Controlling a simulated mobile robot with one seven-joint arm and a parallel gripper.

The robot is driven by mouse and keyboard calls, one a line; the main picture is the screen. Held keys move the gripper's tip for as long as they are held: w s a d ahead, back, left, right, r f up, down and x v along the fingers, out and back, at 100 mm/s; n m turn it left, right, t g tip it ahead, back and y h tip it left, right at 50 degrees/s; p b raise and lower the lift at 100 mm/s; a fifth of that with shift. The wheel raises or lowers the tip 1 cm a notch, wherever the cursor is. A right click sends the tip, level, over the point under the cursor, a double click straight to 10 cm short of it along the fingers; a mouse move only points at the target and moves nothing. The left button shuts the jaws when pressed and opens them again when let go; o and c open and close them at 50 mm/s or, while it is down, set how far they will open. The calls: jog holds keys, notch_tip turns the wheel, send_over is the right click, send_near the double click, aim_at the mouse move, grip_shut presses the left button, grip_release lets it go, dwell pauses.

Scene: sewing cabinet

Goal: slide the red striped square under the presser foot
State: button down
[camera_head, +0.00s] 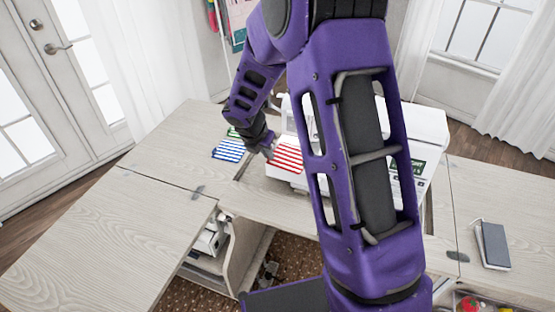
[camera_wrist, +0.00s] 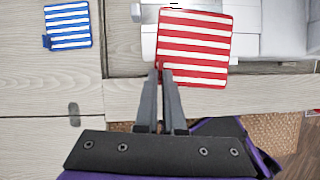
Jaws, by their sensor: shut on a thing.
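The red striped square (camera_wrist: 195,47) has red and white stripes and lies partly over the white sewing machine bed (camera_wrist: 149,45) in the wrist view. In the head view the red striped square (camera_head: 287,158) shows beside my purple arm. My gripper (camera_wrist: 163,70) is shut on its near left edge; the gripper also shows in the head view (camera_head: 268,153). The white sewing machine (camera_head: 430,125) is largely hidden behind my arm. The presser foot cannot be made out clearly; it may lie near the square's far edge in the wrist view.
A blue striped square (camera_wrist: 68,26) lies on the wooden top to the left, with a bit of green (camera_head: 232,132) behind it in the head view. The left leaf (camera_head: 105,235) is bare.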

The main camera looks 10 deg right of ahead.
jog(key=shift+w+a+n, duration=0.2)
jog(key=shift+a+n, duration=0.05)
jog(key=shift+n, duration=0.35)
jog(key=shift+w+d+f+b, duration=0.3)
jog(key=shift+w+f, duration=0.2)
jog(key=shift+f, duration=0.2)
jog(key=shift+w+d+f+b, duration=0.15)
jog(key=shift+w+d+f, duration=0.3)
jog(key=shift+f, duration=0.2)
jog(key=shift+w+f, duration=0.1)
jog(key=shift+w+d+f, duration=0.1)
jog(key=shift+w+f, duration=0.05)
jog(key=shift+f, duration=0.25)
jog(key=shift+w+d, duration=0.2)
jog(key=shift+w, duration=0.15)
jog(key=shift+w+d+p, duration=0.4)
jog(key=shift+w+p, duration=0.05)
jog(key=shift+w, duration=0.2)
jog(key=shift+w+d, duration=0.15)
dwell(0.3)
jog(key=shift+w+d+f, duration=0.1)
jog(key=shift+w+d, duration=0.2)
jog(key=shift+w, duration=0.2)
